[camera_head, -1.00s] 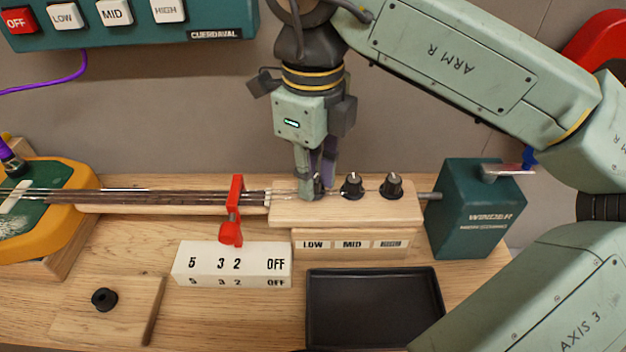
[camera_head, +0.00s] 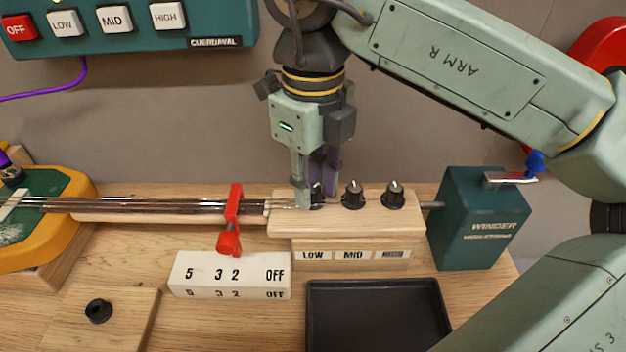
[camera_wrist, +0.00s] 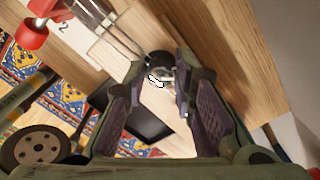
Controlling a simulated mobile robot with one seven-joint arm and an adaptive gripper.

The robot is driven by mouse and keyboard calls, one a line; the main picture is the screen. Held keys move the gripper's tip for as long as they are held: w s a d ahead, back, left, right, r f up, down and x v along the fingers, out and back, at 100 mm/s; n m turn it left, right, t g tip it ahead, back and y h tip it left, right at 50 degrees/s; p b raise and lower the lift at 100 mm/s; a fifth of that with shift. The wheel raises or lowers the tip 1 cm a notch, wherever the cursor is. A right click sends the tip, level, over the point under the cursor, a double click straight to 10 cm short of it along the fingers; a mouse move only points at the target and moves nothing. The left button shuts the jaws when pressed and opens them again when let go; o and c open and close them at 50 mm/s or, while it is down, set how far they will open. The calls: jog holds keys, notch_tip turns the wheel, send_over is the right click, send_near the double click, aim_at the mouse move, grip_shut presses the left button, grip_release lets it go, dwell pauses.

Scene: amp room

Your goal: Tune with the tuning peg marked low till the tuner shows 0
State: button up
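The low tuning peg (camera_head: 317,196) is a black knob at the left end of the wooden peg block (camera_head: 345,225), above the LOW label (camera_head: 313,255). My gripper (camera_head: 315,200) points down at it, one finger on each side. In the wrist view the peg (camera_wrist: 158,66) with its white mark lies between the fingertips (camera_wrist: 163,72). Gaps seem to show beside it, so the fingers look open around it. The teal panel (camera_head: 225,25) at top left has a red OFF button and white LOW, MID and HIGH buttons. No tuner reading shows.
The mid peg (camera_head: 353,194) and high peg (camera_head: 393,195) stand close to the right of my fingers. The winder (camera_head: 472,220) is further right. A red clamp (camera_head: 231,225) sits on the neck at left. A black tray (camera_head: 378,283) lies in front.

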aim_at(313, 189)
jog(key=shift+o, duration=1.4)
jog(key=shift+r, duration=0.1)
notch_tip(313, 189, up, 12)
